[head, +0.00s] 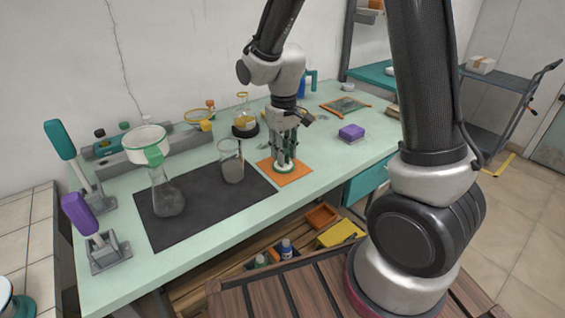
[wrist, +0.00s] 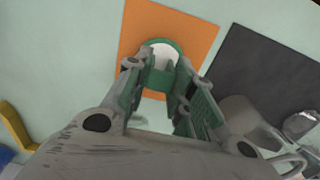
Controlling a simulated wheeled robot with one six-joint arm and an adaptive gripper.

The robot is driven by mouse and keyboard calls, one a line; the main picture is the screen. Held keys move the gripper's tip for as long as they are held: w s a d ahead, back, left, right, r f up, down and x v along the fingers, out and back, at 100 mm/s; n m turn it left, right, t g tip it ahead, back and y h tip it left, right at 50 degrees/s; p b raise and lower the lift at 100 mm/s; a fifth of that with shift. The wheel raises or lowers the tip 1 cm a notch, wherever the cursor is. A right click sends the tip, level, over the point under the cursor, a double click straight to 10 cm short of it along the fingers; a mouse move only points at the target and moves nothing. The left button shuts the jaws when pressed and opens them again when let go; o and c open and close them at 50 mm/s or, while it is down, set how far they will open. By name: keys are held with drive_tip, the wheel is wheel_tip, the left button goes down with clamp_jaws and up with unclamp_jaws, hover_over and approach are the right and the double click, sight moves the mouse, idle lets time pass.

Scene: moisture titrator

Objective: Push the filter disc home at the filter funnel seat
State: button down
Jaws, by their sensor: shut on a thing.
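The filter disc (head: 284,169) is white with a green rim and a green grip piece. It is at the orange mat (head: 298,179); I cannot tell whether it touches the mat. My gripper (head: 284,160) points down over the disc and is shut on its green grip. In the wrist view the disc (wrist: 163,48) shows beyond my gripper's fingertips (wrist: 160,68), which hide part of it. The filter funnel (head: 146,140) is a wide white cup with a green collar, upright on a conical flask (head: 168,200) at the left.
A beaker (head: 231,161) stands on the dark mat (head: 205,203), between the flask and my gripper. A round-bottomed flask (head: 243,115) stands behind. A purple block (head: 351,132) lies to the right. Purple- and teal-handled levers stand at the far left. The bench's front strip is clear.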

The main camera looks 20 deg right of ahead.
drive_tip(key=shift+r, duration=0.45)
idle(0.5)
drive_tip(key=shift+r, duration=1.7)
drive_tip(key=shift+r, duration=0.1)
drive_tip(key=shift+r, duration=9.3)
drive_tip(key=shift+s+a+f, duration=0.45)
drive_tip(key=shift+s+a, duration=0.6)
drive_tip(key=shift+a, duration=4.2)
drive_tip(key=shift+s+a+f, duration=0.4)
drive_tip(key=shift+s+a, duration=0.65)
drive_tip(key=shift+a, duration=4.25)
drive_tip(key=shift+s+a+f, duration=0.45)
drive_tip(key=shift+s+a, duration=0.6)
drive_tip(key=shift+a, duration=4.2)
